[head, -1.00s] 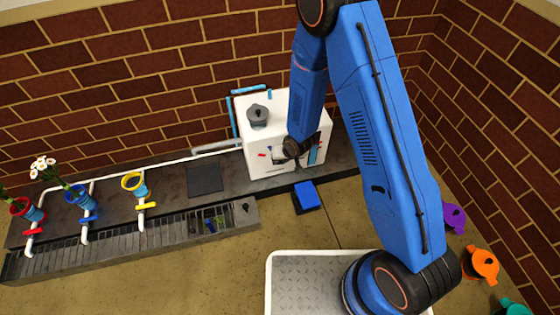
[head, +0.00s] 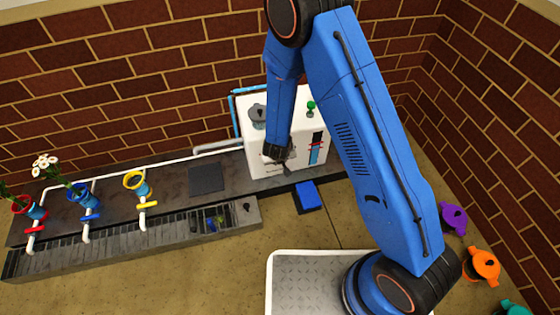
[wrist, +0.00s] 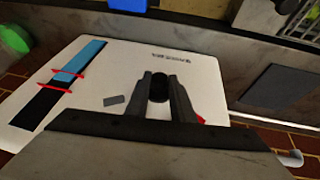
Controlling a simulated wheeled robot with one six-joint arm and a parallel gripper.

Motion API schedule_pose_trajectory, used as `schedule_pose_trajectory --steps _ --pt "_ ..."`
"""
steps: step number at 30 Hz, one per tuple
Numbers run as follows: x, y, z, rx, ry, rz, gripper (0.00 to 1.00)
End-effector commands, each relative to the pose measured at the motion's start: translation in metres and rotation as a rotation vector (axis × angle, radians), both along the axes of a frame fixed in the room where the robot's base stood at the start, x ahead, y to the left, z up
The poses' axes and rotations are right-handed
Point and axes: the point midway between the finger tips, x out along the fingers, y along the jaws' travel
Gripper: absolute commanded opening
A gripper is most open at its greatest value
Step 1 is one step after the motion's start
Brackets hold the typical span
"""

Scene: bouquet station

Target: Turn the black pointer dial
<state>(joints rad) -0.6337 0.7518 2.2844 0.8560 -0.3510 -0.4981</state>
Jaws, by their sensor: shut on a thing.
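The black pointer dial (wrist: 158,88) is on the front face of the white machine (wrist: 200,75). In the wrist view its dark round end shows between the two fingers of my gripper (wrist: 160,84), which is shut on it. The fingers hide its sides, and I cannot tell which way its pointer faces. A red mark (wrist: 201,119) and a small grey rectangle (wrist: 114,100) sit on the face on either side of the fingers. In the head view my gripper (head: 279,160) is against the machine's front (head: 259,166) and hides the dial.
A blue gauge strip with red marks (head: 317,148) is on the machine's front. A grey lidded pot (head: 258,115) and a green knob (head: 311,105) are on top. A white tray (head: 271,270) stands nearer.

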Motion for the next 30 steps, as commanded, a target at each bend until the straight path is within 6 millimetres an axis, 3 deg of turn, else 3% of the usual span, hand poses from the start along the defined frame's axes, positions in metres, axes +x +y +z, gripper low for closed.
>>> schedule_pose_trajectory --steps 30 --pt "-0.0013 0.0075 -0.0021 -0.285 -0.084 0.001 0.00"
